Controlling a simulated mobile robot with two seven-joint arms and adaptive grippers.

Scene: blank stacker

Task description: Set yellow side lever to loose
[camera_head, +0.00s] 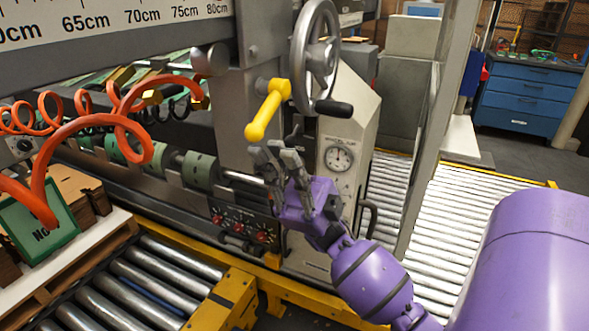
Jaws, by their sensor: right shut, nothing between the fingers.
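The yellow side lever (266,109) sits on the grey machine column. Its hub is at the upper right and its handle slants down to the left, ending in a rounded tip. My right gripper (268,150) is just below the lever handle, with its grey fingers pointing up. The fingers are shut with nothing between them. I cannot tell whether the fingertips touch the lever. My purple right arm comes in from the lower right. My left gripper is not in view.
A dial gauge (339,157) is on the panel beside my gripper. Orange coiled hoses (130,125) hang at left. A control panel (243,226) is below. Roller conveyors (455,215) lie at right.

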